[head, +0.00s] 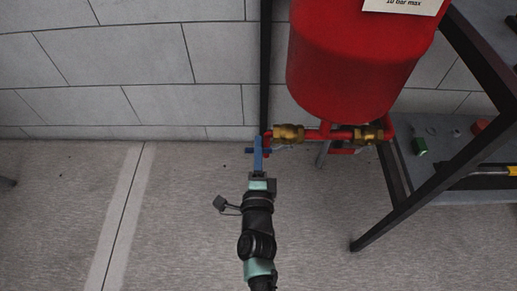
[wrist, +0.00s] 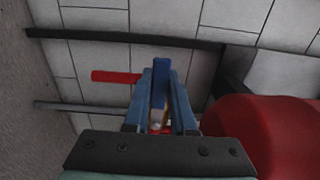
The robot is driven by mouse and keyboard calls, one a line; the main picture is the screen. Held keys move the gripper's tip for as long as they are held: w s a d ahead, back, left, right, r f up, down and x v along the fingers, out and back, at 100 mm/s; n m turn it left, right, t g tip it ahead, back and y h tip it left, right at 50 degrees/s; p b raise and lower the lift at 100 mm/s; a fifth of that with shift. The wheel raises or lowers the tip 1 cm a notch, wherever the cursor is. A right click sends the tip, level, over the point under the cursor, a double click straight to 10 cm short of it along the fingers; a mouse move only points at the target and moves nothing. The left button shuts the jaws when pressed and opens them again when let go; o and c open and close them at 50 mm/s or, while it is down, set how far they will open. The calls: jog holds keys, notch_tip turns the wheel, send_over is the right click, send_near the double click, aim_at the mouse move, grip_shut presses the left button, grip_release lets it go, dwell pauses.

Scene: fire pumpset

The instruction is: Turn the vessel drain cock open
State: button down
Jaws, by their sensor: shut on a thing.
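The red vessel (head: 350,60) hangs at the upper right of the head view, and its side fills the lower right of the wrist view (wrist: 285,135). Under it runs a red pipe with brass fittings (head: 288,134). My gripper (head: 258,142) reaches to the left end of this pipe. In the wrist view my gripper (wrist: 160,72) has its two blue-grey fingers shut on a blue lever (wrist: 161,70), which appears to be the drain cock's handle. The cock's body is mostly hidden behind the fingers; a small brass part shows between them.
A dark frame leg (head: 430,195) and a grey shelf stand to the right. A dark upright post (head: 266,70) runs down the block wall just behind my gripper. A red bar (wrist: 115,76) shows left of the fingers.

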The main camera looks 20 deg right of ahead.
dwell(0.4)
jog(key=c, duration=0.7)
grip_release()
jog(key=shift+c, duration=0.2)
jog(key=p+v, duration=0.3)
jog(key=v, duration=1)
jog(key=shift+p, duration=0.4)
jog(key=shift+r, duration=0.1)
